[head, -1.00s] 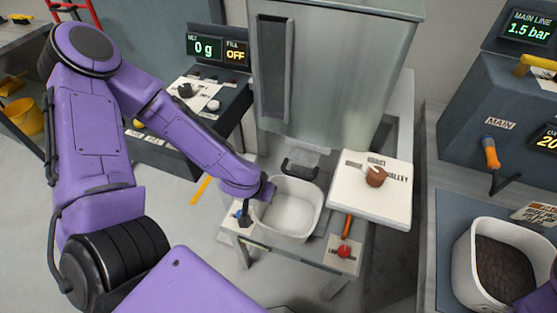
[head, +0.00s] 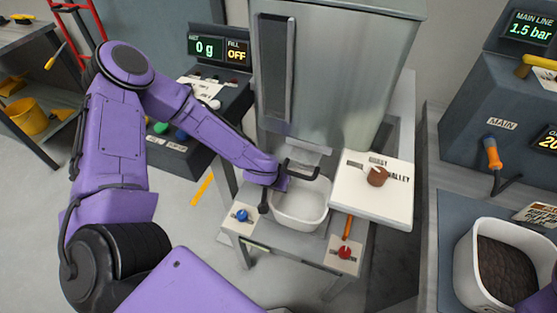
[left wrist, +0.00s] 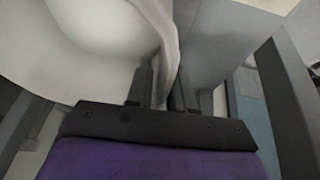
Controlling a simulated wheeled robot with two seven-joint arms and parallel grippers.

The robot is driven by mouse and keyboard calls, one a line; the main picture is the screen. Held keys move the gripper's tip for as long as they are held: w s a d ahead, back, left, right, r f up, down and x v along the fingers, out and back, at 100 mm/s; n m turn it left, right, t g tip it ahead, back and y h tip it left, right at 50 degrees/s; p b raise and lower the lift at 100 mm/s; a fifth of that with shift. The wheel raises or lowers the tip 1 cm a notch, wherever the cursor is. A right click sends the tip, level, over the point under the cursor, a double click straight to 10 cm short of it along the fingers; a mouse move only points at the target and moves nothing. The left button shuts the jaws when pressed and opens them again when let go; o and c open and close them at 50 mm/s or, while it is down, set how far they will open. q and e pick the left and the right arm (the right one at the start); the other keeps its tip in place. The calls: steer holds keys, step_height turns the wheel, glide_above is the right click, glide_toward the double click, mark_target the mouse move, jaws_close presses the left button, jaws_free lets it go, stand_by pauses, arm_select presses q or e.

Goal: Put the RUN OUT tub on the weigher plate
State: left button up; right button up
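A white, empty-looking tub (head: 300,212) sits on the low grey stand beneath the steel hopper, under its dark handle (head: 302,170). My left gripper (head: 278,184) is at the tub's left rim; in the left wrist view its fingers (left wrist: 160,88) lie on both sides of the pale tub wall (left wrist: 168,45) and look closed on it. A second white tub (head: 464,270) with dark contents stands at the lower right. No RUN OUT label is readable on either tub, and I cannot pick out a weigher plate. My right gripper is out of frame; only some purple arm shows at the right edge.
The steel hopper (head: 340,70) stands right behind the tub. A white panel with a brown knob (head: 377,176) is to its right. A blue button (head: 241,215) and a red knob (head: 345,252) flank the stand's front. A display (head: 219,49) reads 0 g, FILL OFF.

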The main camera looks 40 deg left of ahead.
arm_select(q)
steer(key=shift+o, duration=0.2)
steer(key=shift+r, duration=0.15)
steer(key=p+v, duration=0.4)
steer(key=v, duration=0.7)
steer(key=s+a+f+n+y, duration=0.1)
steer(key=s+f+n, duration=0.1)
steer(key=s+f, duration=0.5)
steer(key=s+a+f+n+g+y, duration=0.1)
steer(key=s+f+n+y, duration=0.1)
steer(key=s+f, duration=0.5)
steer(key=s, duration=0.5)
steer(key=shift+s+a+f, duration=0.15)
steer(key=shift+a+f, duration=0.05)
steer(key=shift+f, duration=0.05)
